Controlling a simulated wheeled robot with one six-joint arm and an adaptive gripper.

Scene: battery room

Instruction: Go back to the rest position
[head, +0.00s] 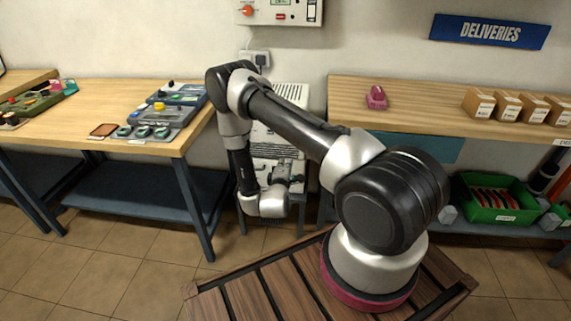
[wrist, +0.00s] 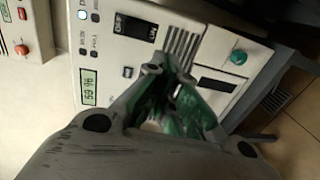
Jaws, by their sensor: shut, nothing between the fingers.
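My gripper (head: 287,174) hangs low at the end of my bent arm, between the two benches and in front of a white vented cabinet (head: 280,137). In the wrist view my gripper (wrist: 170,72) is shut, with its fingers together and nothing held. Behind the fingers is the white cabinet front (wrist: 208,65), with a small lit number display (wrist: 89,88), dark switches and a green button (wrist: 238,57). The fingers overlap the panel in this view; I cannot tell whether they touch it.
The right bench (head: 430,105) holds a pink object (head: 376,98) and several cartons. A green bin (head: 496,216) sits below. A control box (head: 285,12) hangs on the wall above my arm.

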